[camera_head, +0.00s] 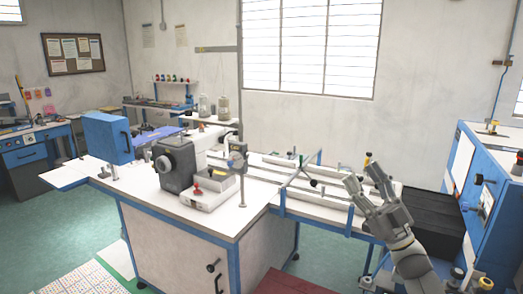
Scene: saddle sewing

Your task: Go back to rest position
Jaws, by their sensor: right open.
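My right gripper (367,182) is raised at the right of the head view, in front of the white-topped workbench's right end. Its fingers point up and to the left, spread apart, with nothing between them. My right arm comes in from the lower right. My left gripper is not in the head view. A grey and white sewing machine (178,165) stands on the middle of the workbench (150,212), well to the left of my right gripper.
Rails and rods (300,182) run along the bench's right part, just left of my right gripper. A blue and white cabinet (490,180) and a black stepped block (432,212) stand close on the right. Green floor (75,225) is open at the left.

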